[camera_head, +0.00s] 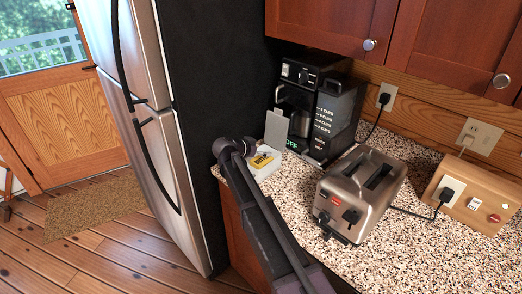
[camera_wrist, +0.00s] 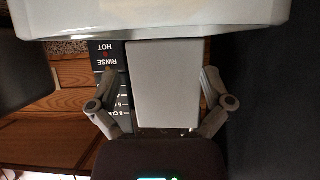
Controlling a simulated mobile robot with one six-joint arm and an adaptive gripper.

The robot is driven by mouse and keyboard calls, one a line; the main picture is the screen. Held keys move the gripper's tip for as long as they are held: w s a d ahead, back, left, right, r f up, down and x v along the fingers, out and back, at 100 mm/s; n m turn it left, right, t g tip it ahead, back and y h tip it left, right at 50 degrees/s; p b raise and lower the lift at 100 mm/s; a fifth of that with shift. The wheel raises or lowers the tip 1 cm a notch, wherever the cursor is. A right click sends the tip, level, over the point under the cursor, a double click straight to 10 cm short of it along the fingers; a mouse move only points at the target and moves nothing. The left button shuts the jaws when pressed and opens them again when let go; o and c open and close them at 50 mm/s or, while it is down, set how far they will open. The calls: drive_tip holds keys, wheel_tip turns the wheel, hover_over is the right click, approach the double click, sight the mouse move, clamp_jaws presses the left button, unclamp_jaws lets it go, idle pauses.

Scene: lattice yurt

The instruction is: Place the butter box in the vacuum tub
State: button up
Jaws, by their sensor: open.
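The white tub (camera_head: 268,170) stands on the counter near its left edge, in front of the coffee maker. The yellow butter box (camera_head: 261,159) shows at the tub's opening and appears to lie inside; its depth is hard to judge. A grey panel (camera_head: 275,129), apparently the tub's lid, stands upright behind it. My gripper (camera_head: 236,148) is just left of the tub. In the wrist view my gripper (camera_wrist: 160,88) is open, with a plain grey panel (camera_wrist: 165,85) showing between its fingers and the pale tub (camera_wrist: 150,18) across the top. The butter box is not visible there.
The black coffee maker (camera_head: 325,105) stands behind the tub. A steel toaster (camera_head: 360,190) and a wooden outlet box (camera_head: 475,196) stand to the right, with cords. The fridge (camera_head: 150,120) rises close on the left. Cabinets (camera_head: 400,40) overhang the counter.

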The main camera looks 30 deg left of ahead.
drive_tip(key=shift+r, duration=0.15)
drive_tip(key=shift+r+p, duration=0.7)
drive_tip(key=shift+p, duration=0.15)
drive_tip(key=p+v, duration=0.5)
drive_tip(key=v, duration=0.7)
drive_tip(key=shift+f, duration=0.3)
idle(0.4)
